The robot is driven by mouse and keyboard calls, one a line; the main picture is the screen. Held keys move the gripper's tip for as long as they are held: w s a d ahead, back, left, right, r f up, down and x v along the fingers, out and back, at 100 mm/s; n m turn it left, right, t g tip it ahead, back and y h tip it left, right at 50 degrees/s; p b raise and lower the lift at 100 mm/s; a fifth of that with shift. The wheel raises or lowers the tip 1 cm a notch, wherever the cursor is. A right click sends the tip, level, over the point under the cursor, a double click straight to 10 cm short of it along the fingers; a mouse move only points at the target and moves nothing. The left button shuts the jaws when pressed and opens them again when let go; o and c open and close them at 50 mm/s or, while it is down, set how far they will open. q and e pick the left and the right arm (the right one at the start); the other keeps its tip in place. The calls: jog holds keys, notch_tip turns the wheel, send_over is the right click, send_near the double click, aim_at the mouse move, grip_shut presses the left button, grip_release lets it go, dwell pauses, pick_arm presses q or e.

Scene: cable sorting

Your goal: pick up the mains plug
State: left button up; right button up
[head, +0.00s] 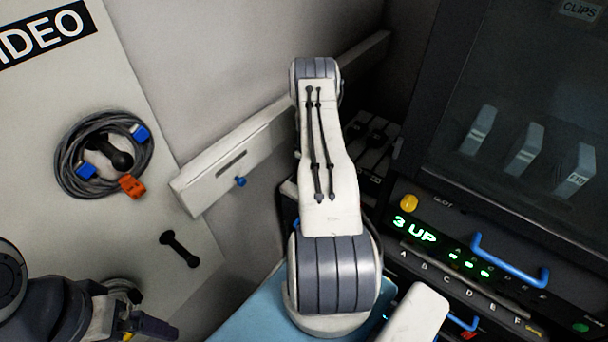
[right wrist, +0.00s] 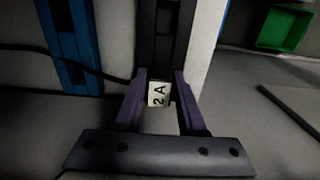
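I cannot pick out the mains plug for sure in either view. In the right wrist view my right gripper (right wrist: 160,76) has its two purple fingers apart, with a pale label reading "2A" (right wrist: 158,94) between them. A dark upright part (right wrist: 166,35) runs up beyond the fingertips. I cannot tell whether the fingers touch anything. In the head view my right arm hides that gripper. My left gripper (head: 130,318) is partly visible at the bottom left; its fingers are unclear.
A coiled grey cable (head: 67,165) with blue connectors and an orange tag (head: 131,186) hangs on the left panel. A dark cabinet (head: 450,170) with a blue handle (head: 510,264) stands right. The wrist view shows a blue strip (right wrist: 62,18) and green bin (right wrist: 286,28).

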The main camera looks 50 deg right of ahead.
grip_shut()
notch_tip(320, 180, up, 9)
jog(key=b, duration=0.3)
jog(key=shift+r, duration=0.2)
notch_tip(320, 180, up, 4)
jog(key=shift+r+p, duration=0.1)
jog(key=shift+p, duration=0.85)
